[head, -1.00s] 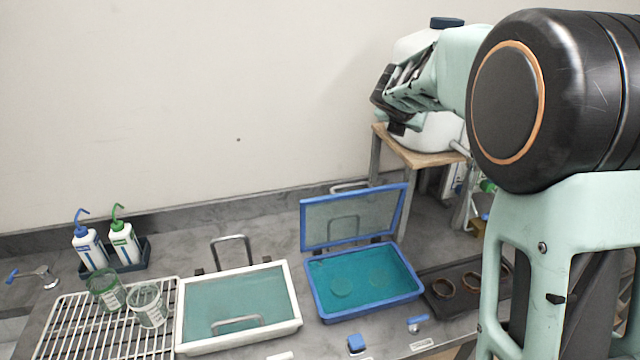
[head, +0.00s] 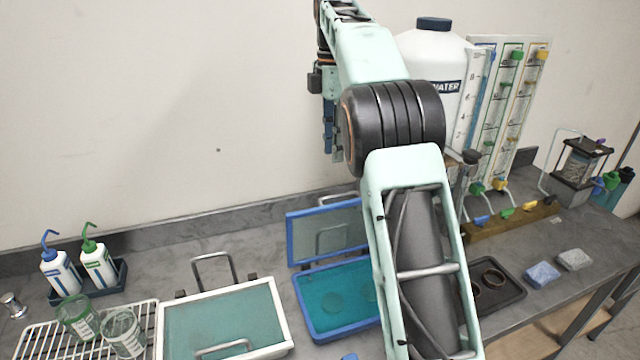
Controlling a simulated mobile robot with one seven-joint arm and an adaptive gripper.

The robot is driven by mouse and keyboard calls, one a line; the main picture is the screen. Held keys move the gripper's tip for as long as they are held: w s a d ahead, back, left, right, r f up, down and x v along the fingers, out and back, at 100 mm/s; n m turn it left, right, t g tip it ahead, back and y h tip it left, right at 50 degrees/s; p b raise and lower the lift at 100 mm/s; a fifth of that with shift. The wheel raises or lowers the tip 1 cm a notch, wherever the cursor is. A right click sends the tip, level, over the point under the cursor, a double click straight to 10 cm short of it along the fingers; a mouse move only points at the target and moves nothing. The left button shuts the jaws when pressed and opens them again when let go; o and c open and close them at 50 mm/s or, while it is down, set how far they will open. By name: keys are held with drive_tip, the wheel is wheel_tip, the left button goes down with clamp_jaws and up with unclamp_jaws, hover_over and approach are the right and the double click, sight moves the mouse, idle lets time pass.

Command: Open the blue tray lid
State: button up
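The blue tray (head: 318,338) stands on the bench, partly behind my arm. It holds teal liquid with pale round shapes in it. Its blue-framed lid (head: 292,240) with a grey panel stands raised along the tray's back edge, leaning back, so the tray is uncovered. A metal handle shows at the lid's panel. The lid's right end is hidden by my arm. My gripper (head: 333,150) hangs in the air above and behind the lid, apart from it. It is small and partly covered by my arm, so its opening is unclear.
A white tray (head: 287,322) with a handled cover stands to the left, beside a wire rack (head: 142,310) with beakers. Two wash bottles (head: 62,272) stand behind. A large water container (head: 425,70), dark tray (head: 512,290) and sponges (head: 542,273) are on the right.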

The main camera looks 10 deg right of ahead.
drive_tip(key=f, duration=0.3)
drive_tip(key=f+b, duration=0.1)
drive_tip(key=f, duration=0.3)
drive_tip(key=s+f+b, duration=0.1)
drive_tip(key=f, duration=0.2)
drive_tip(key=shift+f, duration=0.3)
clamp_jaws()
drive_tip(key=shift+w, duration=0.1)
